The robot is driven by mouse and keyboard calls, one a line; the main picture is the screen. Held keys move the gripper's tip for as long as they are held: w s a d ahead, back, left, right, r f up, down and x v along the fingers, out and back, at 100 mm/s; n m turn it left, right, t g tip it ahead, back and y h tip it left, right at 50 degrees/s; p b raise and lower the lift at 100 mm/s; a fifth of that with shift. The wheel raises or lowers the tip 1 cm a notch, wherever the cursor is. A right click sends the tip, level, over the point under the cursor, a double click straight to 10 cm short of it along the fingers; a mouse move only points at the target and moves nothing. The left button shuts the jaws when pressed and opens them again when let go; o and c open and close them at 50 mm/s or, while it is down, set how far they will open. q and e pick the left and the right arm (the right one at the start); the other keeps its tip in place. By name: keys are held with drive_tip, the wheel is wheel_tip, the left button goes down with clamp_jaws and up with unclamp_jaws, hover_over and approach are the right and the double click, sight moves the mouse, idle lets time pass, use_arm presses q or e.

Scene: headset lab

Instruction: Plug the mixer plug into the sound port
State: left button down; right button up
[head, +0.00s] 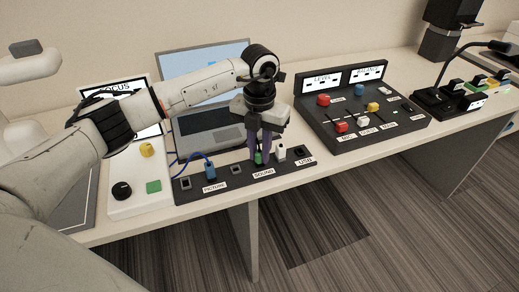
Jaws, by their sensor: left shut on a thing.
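My left gripper (262,151) points down over the dark port strip (215,184) at the table's front edge. Its purple fingers are shut on a small green plug (258,158), which I take to be the mixer plug. The plug is just above or at the strip, behind the SOUND label (264,173). The fingers hide most of the plug and the sound port, so I cannot tell whether it is seated. My right gripper is not in view.
A blue plug (210,171) with a cable stands in the strip near PICTURE. A white plug (280,152) stands just right of my fingers. A laptop (205,123) is behind, a mixer panel (400,126) to the right, and a FOCUS panel (126,205) to the left.

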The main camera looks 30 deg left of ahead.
sight(260, 151)
use_arm(q)
drive_tip(key=c, duration=1.5)
unclamp_jaws()
drive_tip(key=shift+c, duration=0.2)
wheel_tip(260, 151, up, 10)
